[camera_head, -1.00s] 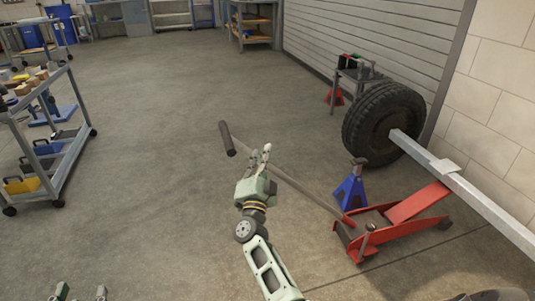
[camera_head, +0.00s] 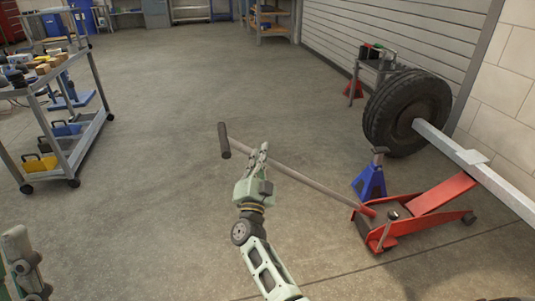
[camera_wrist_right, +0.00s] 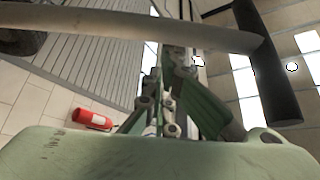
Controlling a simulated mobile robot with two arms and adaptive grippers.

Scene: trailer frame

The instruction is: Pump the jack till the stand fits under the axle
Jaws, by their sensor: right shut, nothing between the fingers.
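The red floor jack (camera_head: 385,238) stands on the floor at the right, its red lift arm (camera_head: 443,193) sloping up towards the grey axle beam (camera_head: 445,145). I cannot tell whether they touch. The blue stand (camera_head: 370,181) is upright between jack and wheel, left of the axle. The jack's long handle (camera_head: 310,181) slopes up left to a dark crossbar grip (camera_head: 224,141). My right gripper (camera_head: 263,149) is shut and empty, close beside the handle below the crossbar. In the right wrist view the handle (camera_wrist_right: 130,30) crosses above the fingers. My left gripper (camera_head: 22,250) is partly visible at lower left; its jaw state is unclear.
A double wheel (camera_head: 385,105) sits on the axle by the shutter. A red stand (camera_head: 354,88) is behind it. A grey trolley (camera_head: 85,150) with yellow and blue boxes stands at left. The middle floor is clear. A red extinguisher (camera_wrist_right: 92,118) shows in the right wrist view.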

